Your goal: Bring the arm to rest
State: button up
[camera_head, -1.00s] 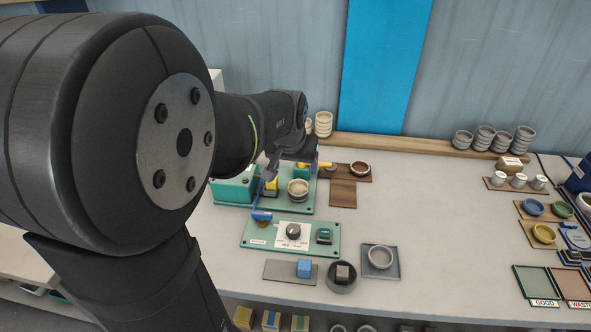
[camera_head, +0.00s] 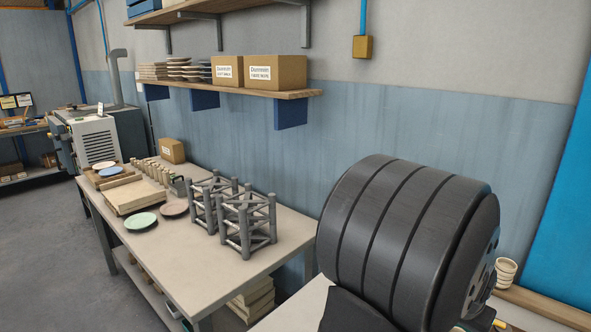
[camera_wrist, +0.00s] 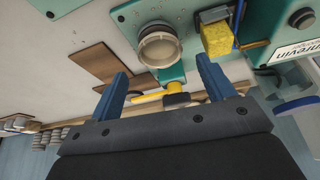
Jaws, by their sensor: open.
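My gripper (camera_wrist: 163,90) shows in the wrist view as two blue fingers, spread apart with nothing held between them. Beyond the fingers lies a teal plate carrying a round beige cup (camera_wrist: 160,47) and a yellow block (camera_wrist: 217,38). A yellow-handled tool (camera_wrist: 155,95) shows between the fingers, further back; I cannot tell its exact distance from them. In the head view my dark arm fills the right side, and the gripper itself is out of that picture.
In the head view a side table (camera_head: 255,262) holds grey lattice racks (camera_head: 247,225), a green plate (camera_head: 140,221) and a pale tray (camera_head: 130,197). A shelf above bears cardboard boxes (camera_head: 277,73). A machine (camera_head: 95,140) stands at the far left. The floor (camera_head: 50,230) is clear.

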jog(key=x, duration=0.5)
jog(key=shift+s, duration=0.1)
jog(key=shift+r, duration=1.15)
